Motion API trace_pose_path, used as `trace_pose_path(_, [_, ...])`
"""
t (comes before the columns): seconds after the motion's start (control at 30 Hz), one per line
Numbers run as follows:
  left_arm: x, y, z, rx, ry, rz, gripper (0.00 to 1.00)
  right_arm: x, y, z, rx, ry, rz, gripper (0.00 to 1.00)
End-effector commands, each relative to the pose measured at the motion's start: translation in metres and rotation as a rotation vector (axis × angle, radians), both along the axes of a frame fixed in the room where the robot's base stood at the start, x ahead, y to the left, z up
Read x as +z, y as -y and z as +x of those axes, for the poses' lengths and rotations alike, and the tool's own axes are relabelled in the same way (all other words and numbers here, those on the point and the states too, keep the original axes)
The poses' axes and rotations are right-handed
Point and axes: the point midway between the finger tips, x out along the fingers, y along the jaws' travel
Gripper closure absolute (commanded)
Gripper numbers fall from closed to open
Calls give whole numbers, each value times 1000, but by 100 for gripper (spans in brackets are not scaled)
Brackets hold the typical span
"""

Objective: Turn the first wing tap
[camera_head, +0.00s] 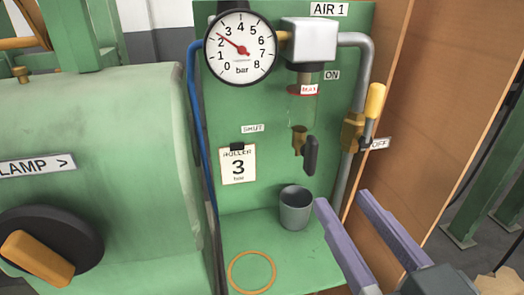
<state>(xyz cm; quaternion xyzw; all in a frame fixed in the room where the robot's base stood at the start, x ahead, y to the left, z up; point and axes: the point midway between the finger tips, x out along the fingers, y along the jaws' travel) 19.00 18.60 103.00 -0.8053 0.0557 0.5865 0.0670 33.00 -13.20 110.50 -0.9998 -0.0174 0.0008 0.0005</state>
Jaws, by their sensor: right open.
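A small brass tap (299,139) with a dark wing handle (310,155) sits under the clear bowl of the air unit on the green panel. The wing hangs roughly downward, and a SHUT label (252,128) is to its left. Which tap counts as the first wing tap I cannot tell. A brass valve (352,133) with a yellow lever (374,101) is on the grey pipe; the lever points up, between ON and OFF labels. My right gripper (343,200) is open and empty, its two purple fingers below and right of the wing. My left gripper is out of view.
A pressure gauge (241,47) reads about 2 bar. A grey cup (295,208) stands on the green shelf left of my right fingers, near an orange ring (252,272). A wooden panel (447,100) borders the right. A black clamp knob (85,243) is at the left.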

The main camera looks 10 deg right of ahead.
Motion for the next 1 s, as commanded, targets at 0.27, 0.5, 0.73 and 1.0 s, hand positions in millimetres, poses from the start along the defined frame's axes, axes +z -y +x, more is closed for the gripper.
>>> trace_pose_path(0.27, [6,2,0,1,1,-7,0,4,-1,43,-3,7,0,54])
trace_pose_path(0.5, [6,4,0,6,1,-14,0,2,-2,82,-2,4,-1,54])
trace_pose_path(0.73, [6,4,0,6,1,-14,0,2,-3,96,-1,0,0,54])
trace_pose_path(1.0, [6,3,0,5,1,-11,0,2,-3,97,-1,1,0,57])
